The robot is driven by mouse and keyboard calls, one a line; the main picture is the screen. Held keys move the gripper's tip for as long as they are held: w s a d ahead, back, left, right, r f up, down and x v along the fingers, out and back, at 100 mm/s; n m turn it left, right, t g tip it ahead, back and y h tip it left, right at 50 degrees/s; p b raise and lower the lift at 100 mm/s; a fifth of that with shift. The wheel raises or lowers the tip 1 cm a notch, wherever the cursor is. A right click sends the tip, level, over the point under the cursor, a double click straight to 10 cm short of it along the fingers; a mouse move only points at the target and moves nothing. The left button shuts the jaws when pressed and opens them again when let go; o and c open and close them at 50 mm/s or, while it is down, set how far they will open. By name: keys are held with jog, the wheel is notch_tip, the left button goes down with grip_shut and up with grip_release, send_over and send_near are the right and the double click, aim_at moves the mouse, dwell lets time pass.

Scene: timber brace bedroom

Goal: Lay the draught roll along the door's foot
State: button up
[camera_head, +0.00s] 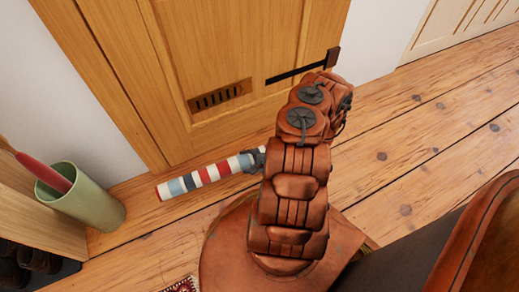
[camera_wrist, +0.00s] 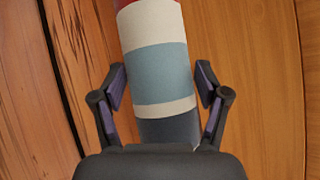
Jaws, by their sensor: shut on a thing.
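The draught roll (camera_head: 208,174) is a cylinder with red, white, blue and grey bands. In the head view it lies just in front of the foot of the wooden door (camera_head: 230,45), roughly along it; I cannot tell if it touches floor or door. My gripper (camera_head: 257,158) is shut on the roll near its right visible end, and my arm hides anything beyond. In the wrist view the roll (camera_wrist: 160,72) runs between the two fingers of my gripper (camera_wrist: 162,80), with the door's wood on the right and floor boards on the left.
A green bin (camera_head: 88,200) with a red thing in it stands left of the roll, beside a wooden shelf (camera_head: 35,215) with dark shoes. A dark latch bar (camera_head: 298,72) and a slotted vent (camera_head: 220,96) are on the door. The plank floor (camera_head: 430,130) is clear on the right.

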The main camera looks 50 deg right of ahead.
aim_at(261, 148)
jog(key=d+b, duration=0.1)
jog(key=d, duration=0.2)
jog(key=w+d+b, duration=0.1)
jog(key=d, duration=0.3)
jog(key=w+d+f+b, duration=0.1)
jog(key=d+b, duration=0.1)
jog(key=d, duration=0.2)
jog(key=shift+w+d+f, duration=0.1)
jog(key=shift+w+d, duration=0.1)
jog(key=shift+d, duration=0.05)
jog(key=shift+a+f+b, duration=0.1)
jog(key=shift+f+b, duration=1.05)
jog(key=shift+f, duration=0.6)
jog(key=o, duration=1.8)
jog(key=p+v, duration=0.5)
jog(key=v, duration=0.5)
jog(key=shift+s+r, duration=0.15)
jog(key=shift+r, duration=0.1)
jog(key=shift+v, duration=0.8)
jog(key=shift+f, duration=0.1)
